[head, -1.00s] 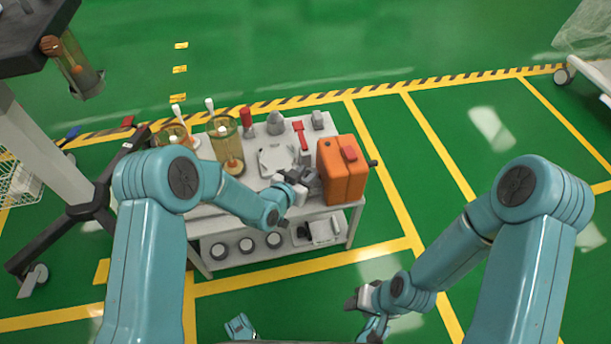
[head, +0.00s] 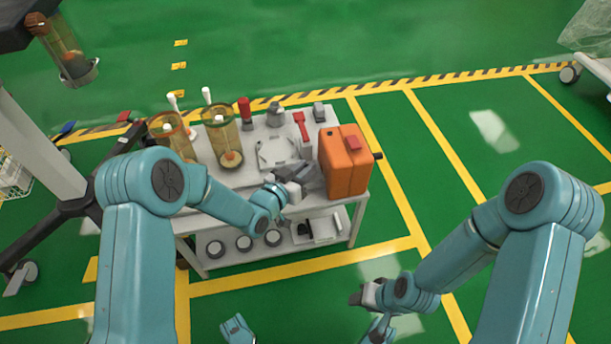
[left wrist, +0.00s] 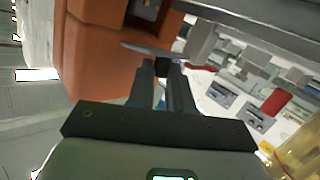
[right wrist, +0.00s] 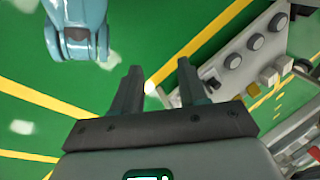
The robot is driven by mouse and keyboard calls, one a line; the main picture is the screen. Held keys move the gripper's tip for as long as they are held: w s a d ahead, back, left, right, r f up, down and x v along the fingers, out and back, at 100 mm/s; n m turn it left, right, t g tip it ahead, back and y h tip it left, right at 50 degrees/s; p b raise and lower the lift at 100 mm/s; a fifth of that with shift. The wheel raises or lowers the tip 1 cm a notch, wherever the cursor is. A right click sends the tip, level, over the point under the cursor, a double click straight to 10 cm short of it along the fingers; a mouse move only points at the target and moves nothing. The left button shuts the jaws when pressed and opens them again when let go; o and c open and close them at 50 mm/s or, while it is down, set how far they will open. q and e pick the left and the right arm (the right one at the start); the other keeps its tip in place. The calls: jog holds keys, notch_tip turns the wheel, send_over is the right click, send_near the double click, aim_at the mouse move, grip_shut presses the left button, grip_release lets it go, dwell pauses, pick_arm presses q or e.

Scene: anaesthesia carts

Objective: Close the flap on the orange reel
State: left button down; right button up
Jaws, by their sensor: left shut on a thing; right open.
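The orange reel (head: 346,178), a boxy housing with a red patch on top, stands at the right end of the cart's top. A grey flap (head: 313,178) shows at its left side, partly hidden by my left gripper (head: 299,184). In the left wrist view the reel's orange wall (left wrist: 100,50) fills the upper left. There my left gripper (left wrist: 166,66) is shut on a thin grey edge, which looks like part of the flap. My right gripper (head: 356,295) is away from the cart, low in the head view. Its fingers (right wrist: 158,68) are open and empty.
The grey cart top (head: 256,178) holds two amber cylinders (head: 222,140), a white tray (head: 273,151) and red tools (head: 302,124). Its lower shelf (head: 268,258) holds several round items. A stand (head: 45,150) is on the left. Green floor is free right of the cart.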

pick_arm(q)
jog(key=shift+a+f+n+t+h+b, duration=0.1)
jog(key=shift+f+n+t+h+b, duration=0.55)
jog(key=shift+b, duration=0.55)
jog(key=shift+f+n+t+h, duration=0.25)
jog(key=shift+n+t, duration=0.2)
pick_arm(e)
jog(key=shift+t, duration=0.6)
jog(key=shift+w+d+f, duration=0.15)
jog(key=shift+w+f, duration=0.6)
jog(key=shift+f, duration=0.25)
jog(key=shift+w+d+f, duration=0.15)
jog(key=shift+w+f, duration=0.6)
jog(key=shift+f, duration=0.2)
pick_arm(q)
jog(key=c, duration=1.3)
grip_release()
jog(key=shift+s+a, duration=0.1)
jog(key=shift+a, duration=0.05)
